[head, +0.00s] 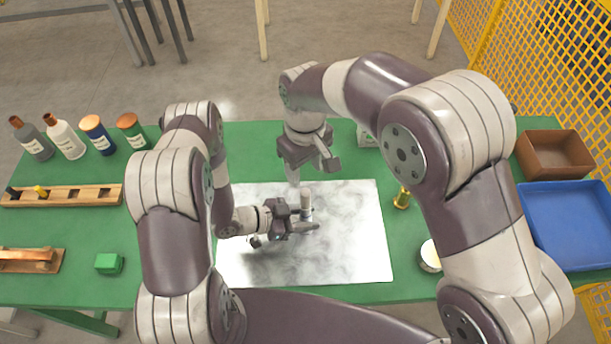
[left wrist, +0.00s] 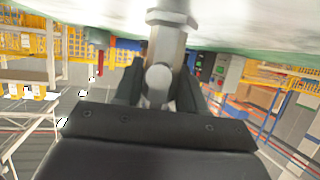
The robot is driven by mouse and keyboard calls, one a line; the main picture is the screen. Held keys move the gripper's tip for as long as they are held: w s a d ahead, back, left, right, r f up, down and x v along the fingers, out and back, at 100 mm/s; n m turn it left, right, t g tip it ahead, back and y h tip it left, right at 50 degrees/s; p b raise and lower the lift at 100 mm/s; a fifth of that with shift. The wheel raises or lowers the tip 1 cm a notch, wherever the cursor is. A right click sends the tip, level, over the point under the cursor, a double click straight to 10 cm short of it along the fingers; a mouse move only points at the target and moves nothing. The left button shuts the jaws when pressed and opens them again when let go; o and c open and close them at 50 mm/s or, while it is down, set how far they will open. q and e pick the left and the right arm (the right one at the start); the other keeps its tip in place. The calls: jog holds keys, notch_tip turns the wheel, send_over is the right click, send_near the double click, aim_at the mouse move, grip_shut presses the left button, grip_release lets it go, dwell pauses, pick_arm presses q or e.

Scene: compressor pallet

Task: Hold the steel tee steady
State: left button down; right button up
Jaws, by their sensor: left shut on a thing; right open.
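The steel tee (head: 306,202), a small grey metal fitting, stands over the shiny grey mat (head: 350,255) in the head view. My left gripper (head: 306,226) is low over the mat and shut on it. In the left wrist view the tee (left wrist: 163,48) sits between the two dark fingers, its round side outlet facing the camera. The mat's surface is pale and overexposed there. My right gripper (head: 312,170) is open, above and just behind the tee, pointing down. I cannot tell whether the right gripper touches it. The tee's lower part is partly hidden by my left fingers.
On the green table, a brass fitting (head: 402,198) and a round white-topped thing (head: 430,257) stand right of the mat. A brown bin (head: 553,155) and blue tray (head: 570,225) are far right. Bottles (head: 66,138), a wooden rack (head: 90,195) and a green block (head: 109,263) are left.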

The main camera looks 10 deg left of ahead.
dwell(0.3)
pick_arm(q)
jog(key=c, duration=0.6)
grip_release()
jog(key=shift+o, duration=0.2)
